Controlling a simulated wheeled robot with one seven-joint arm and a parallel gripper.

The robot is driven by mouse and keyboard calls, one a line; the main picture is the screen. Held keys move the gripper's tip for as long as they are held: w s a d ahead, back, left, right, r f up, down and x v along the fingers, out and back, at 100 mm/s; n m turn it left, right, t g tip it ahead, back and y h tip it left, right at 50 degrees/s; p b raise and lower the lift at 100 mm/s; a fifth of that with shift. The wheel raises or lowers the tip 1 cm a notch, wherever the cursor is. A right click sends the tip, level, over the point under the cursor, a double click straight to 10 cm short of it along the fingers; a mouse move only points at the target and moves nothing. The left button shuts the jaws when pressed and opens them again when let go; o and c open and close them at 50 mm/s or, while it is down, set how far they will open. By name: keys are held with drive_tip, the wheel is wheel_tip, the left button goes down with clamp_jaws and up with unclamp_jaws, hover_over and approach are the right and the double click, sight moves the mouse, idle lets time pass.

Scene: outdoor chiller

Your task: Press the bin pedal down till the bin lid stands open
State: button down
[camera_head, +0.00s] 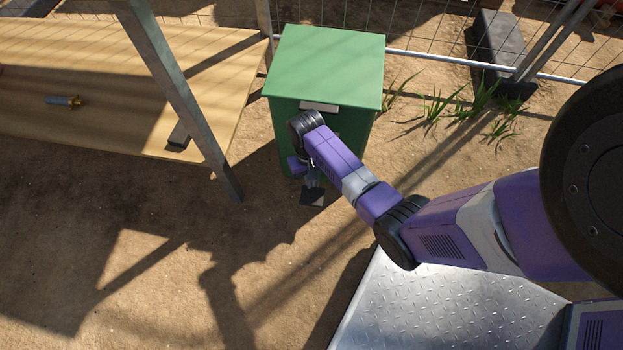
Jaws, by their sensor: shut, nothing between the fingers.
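The green bin (327,66) stands on the dirt at the upper middle, its flat lid (327,60) lying shut on top. A small light plate shows on its front just under the lid edge. A dark, flat pedal (312,198) juts out low at the bin's front. My purple arm reaches in from the right across the bin's front. My gripper (312,184) points down just above the pedal and is shut and empty. The arm hides part of the bin's front. I cannot tell whether the fingertips touch the pedal.
A wooden table (110,100) with metal legs stands left of the bin, with a small grey and brass item (64,101) on it. A wire fence (430,35) runs behind, with a dark block (500,50) at its foot. Bare dirt lies open at the lower left.

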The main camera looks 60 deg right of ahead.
sight(312, 196)
drive_tip(key=shift+s+a+f+b, duration=0.1)
drive_tip(key=shift+s+f+b, duration=0.05)
drive_tip(key=shift+f+b, duration=1.45)
drive_tip(key=shift+s+a+f+b, duration=0.1)
drive_tip(key=shift+s+f+b, duration=0.05)
drive_tip(key=shift+f+b, duration=1.4)
